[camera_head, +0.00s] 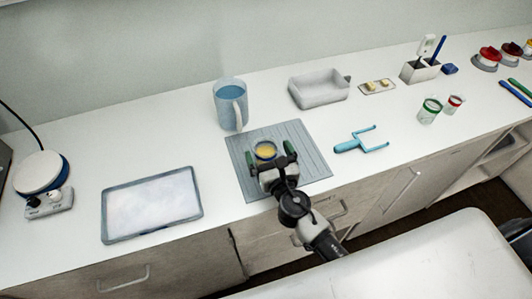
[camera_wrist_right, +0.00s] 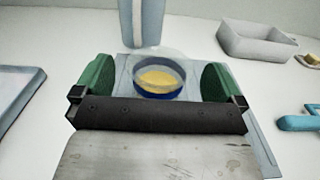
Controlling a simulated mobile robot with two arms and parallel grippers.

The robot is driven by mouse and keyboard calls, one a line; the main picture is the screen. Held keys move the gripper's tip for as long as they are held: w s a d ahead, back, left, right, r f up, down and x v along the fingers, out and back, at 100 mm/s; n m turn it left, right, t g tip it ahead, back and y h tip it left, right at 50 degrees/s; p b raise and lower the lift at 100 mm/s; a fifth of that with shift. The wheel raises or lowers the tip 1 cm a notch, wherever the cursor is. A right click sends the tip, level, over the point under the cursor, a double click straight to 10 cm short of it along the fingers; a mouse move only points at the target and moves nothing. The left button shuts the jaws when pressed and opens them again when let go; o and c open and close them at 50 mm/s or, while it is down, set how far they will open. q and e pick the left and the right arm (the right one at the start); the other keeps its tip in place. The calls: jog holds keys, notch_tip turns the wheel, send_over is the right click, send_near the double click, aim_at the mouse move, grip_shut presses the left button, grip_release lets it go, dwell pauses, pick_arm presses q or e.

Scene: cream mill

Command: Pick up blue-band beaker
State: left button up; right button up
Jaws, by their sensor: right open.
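The blue-band beaker (camera_head: 265,151) stands on a grey ribbed mat (camera_head: 309,167) and holds something yellow. My right gripper (camera_head: 271,157) is at the beaker, its two green-padded fingers apart on either side of it. In the right wrist view the beaker (camera_wrist_right: 158,79) shows between the open fingers of the gripper (camera_wrist_right: 159,82), with a visible gap to each finger. I cannot tell whether the fingertips reach fully past the beaker's wall. My left gripper is not in view.
A blue jug (camera_head: 229,104) stands just behind the mat. A framed tray (camera_head: 152,204) lies to the left and a blue fork-shaped tool (camera_head: 361,140) to the right. A grey bin (camera_head: 319,90) and green- and red-banded beakers (camera_head: 429,111) stand further right.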

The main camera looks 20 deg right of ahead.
jog(key=w, duration=0.2)
jog(key=shift+w, duration=0.4)
jog(key=shift+s, duration=0.1)
jog(key=shift+c, duration=1)
jog(key=c, duration=0.7)
